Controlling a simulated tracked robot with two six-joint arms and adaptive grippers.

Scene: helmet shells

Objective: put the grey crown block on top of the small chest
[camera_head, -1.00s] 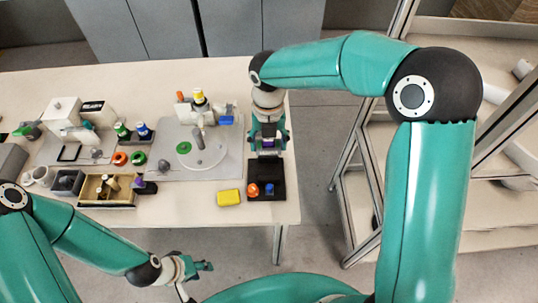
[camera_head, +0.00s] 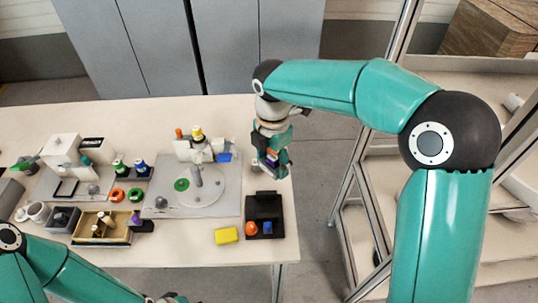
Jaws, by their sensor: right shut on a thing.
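My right gripper (camera_head: 274,165) is over the right end of the table, beyond the black tray, pointing down. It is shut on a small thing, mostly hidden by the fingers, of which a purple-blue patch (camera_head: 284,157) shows. I cannot make out for sure which thing is the grey crown block or the small chest. A small grey lump (camera_head: 161,202) lies on the grey plate, and another grey lump (camera_head: 93,189) lies further left. The black tray (camera_head: 265,203) holds an orange and a blue piece. My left gripper (camera_head: 168,298) barely shows at the bottom edge, mostly cut off.
A yellow block (camera_head: 227,235) lies left of the black tray. The grey plate (camera_head: 215,208) carries a round disc and a white fixture. An open wooden box (camera_head: 122,237), green and orange rings and bottles stand left. A metal-framed shelf (camera_head: 350,200) stands right of the table.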

